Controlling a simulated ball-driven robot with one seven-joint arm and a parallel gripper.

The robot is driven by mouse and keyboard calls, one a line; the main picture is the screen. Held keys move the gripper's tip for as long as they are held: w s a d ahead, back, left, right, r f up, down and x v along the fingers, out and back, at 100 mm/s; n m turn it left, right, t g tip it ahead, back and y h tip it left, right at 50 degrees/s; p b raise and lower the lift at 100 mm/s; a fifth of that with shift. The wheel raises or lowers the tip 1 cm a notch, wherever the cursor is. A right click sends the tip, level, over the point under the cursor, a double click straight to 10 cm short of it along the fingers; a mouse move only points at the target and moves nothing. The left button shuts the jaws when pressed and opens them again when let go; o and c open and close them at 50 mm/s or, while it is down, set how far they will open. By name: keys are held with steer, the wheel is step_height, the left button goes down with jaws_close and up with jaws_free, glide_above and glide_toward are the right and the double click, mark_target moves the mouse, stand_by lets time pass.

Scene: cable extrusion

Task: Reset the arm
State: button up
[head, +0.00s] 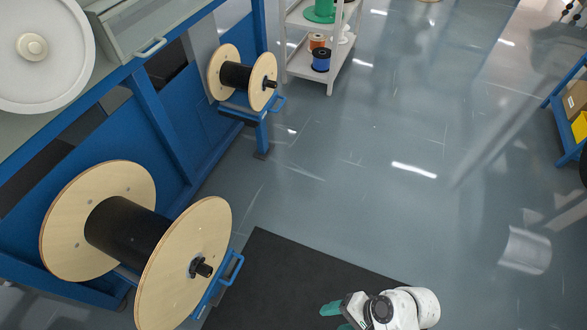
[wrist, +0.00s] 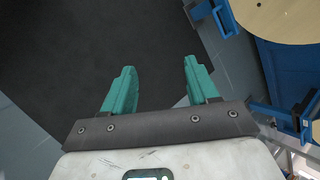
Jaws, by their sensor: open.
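My gripper (head: 334,317) shows at the bottom of the head view, low in the picture, over the edge of a black floor mat (head: 270,280). In the wrist view my gripper (wrist: 158,82) has its two green fingers well apart, with nothing between them. The fingers point toward the dark mat (wrist: 90,40). The gripper is to the right of the large cable reel and touches nothing that I can see. The lower part of my arm is cut off by the frame.
A large wooden reel with a black core (head: 130,232) stands at the left on a blue machine frame (head: 165,125). A smaller reel (head: 236,75) sits behind it. A shelf (head: 327,72) with spools stands at the back. A blue rack (head: 566,120) is far right. The middle floor is clear.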

steer(key=s+d+r+n+t+h, duration=0.1)
steer(key=s+d+r+n+h, duration=0.15)
steer(key=d+r+n, duration=0.4)
steer(key=s+d+r+n+h, duration=0.15)
steer(key=d+r+h, duration=0.25)
steer(key=d, duration=0.5)
step_height(320, 180, up, 18)
steer(key=s+d+p, duration=0.1)
steer(key=p, duration=1.6)
steer(key=shift+s+r+h+p, duration=0.2)
steer(key=shift+h+p, duration=0.1)
steer(key=shift+h, duration=0.15)
